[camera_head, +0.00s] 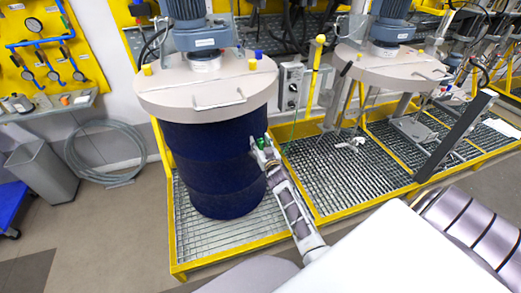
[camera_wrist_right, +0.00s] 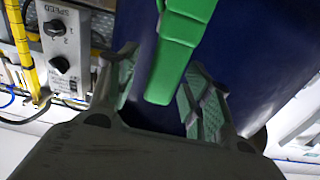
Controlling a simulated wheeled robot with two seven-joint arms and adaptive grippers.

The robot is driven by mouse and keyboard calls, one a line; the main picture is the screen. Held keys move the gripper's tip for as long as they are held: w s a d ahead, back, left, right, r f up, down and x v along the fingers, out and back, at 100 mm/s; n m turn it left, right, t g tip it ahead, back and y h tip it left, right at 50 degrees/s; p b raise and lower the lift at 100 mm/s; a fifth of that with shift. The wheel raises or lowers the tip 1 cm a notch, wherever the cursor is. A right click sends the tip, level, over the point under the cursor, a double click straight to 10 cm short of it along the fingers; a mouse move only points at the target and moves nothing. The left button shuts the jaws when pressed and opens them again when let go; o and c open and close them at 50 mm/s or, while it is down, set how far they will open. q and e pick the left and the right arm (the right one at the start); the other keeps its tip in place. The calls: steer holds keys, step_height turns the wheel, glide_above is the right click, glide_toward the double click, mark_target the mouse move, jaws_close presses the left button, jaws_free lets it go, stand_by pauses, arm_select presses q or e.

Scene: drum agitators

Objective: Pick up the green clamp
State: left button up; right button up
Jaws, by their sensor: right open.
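The green clamp (camera_head: 263,143) is at the right side of the dark blue drum (camera_head: 205,170), just ahead of my right gripper (camera_head: 266,152). In the right wrist view, the clamp (camera_wrist_right: 180,50) is a long green piece reaching down from the top edge against the blue drum (camera_wrist_right: 245,60). Its lower end lies between the two spread fingers of my right gripper (camera_wrist_right: 160,90) in the picture. The fingers are open, with a visible gap to the clamp's sides. Whether they touch it cannot be told. The clamp's upper part is cut off. My left gripper is not in view.
A grey lid (camera_head: 150,95) with a motor (camera_head: 198,30) tops the drum. A yellow-edged grating (camera_head: 180,268) lies below. A control box (camera_head: 291,88) with knobs is just right of the drum; it also shows in the wrist view (camera_wrist_right: 62,45). A bin (camera_head: 42,172) stands left.

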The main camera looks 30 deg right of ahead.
steer(key=shift+c, duration=0.4)
jaws_close()
steer(key=shift+r, duration=0.1)
steer(key=shift+r+p, duration=0.5)
steer(key=shift+r, duration=4.45)
steer(key=shift+r, duration=0.1)
steer(key=shift+r+p, duration=2.3)
steer(key=shift+r, duration=0.15)
steer(key=shift+f, duration=0.1)
